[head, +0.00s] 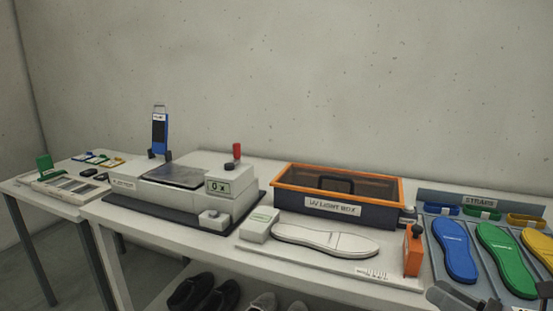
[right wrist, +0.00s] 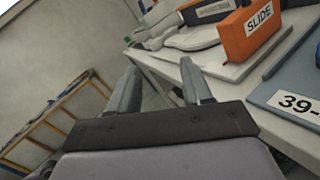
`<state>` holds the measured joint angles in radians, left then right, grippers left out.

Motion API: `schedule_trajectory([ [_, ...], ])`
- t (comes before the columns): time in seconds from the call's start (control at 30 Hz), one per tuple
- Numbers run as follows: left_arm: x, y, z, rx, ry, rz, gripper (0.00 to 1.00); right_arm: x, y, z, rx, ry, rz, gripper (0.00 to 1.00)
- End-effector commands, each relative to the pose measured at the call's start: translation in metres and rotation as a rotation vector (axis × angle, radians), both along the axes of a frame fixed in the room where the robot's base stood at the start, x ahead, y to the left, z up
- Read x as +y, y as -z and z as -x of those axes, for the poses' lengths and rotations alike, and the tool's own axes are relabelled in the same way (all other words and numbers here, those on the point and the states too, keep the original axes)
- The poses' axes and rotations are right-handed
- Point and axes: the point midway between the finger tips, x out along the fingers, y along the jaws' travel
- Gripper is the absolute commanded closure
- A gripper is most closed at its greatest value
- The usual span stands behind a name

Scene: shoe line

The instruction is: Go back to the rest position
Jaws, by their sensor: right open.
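My right gripper (right wrist: 160,88) is open and empty in the right wrist view, its two grey fingers apart in front of the table's edge. In the head view part of my right gripper (head: 462,298) shows at the bottom right, below the blue sole. My left gripper is in neither view. The white table (head: 345,275) stands in front of me, and nothing on it is held.
On the table are a UV light box (head: 340,209), a white sole (head: 325,240), an orange slide block (head: 413,250), a grey press machine (head: 150,187), and a blue tray with blue (head: 455,250) and green (head: 506,258) soles. Shoes (head: 203,292) lie on a shelf below.

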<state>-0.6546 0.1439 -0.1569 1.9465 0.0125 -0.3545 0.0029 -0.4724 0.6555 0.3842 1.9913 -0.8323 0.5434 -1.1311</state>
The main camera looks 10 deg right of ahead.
Motion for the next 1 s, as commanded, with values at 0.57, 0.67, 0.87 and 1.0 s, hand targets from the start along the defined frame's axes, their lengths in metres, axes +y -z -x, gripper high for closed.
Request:
schedule_trajectory([
  [0.57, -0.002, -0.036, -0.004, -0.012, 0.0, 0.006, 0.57, 0.137, 0.226, 0.096, 1.076, 0.764, -2.335, 0.51],
  [0.67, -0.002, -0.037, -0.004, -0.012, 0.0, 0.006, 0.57, 0.155, 0.235, 0.107, 1.134, 0.831, -2.449, 0.51],
  [0.87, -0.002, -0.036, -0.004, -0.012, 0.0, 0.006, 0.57, 0.162, 0.239, 0.111, 1.155, 0.86, -2.492, 0.51],
  [1.0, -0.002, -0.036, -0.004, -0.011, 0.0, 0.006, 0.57, 0.161, 0.239, 0.111, 1.154, 0.858, -2.49, 0.51],
])
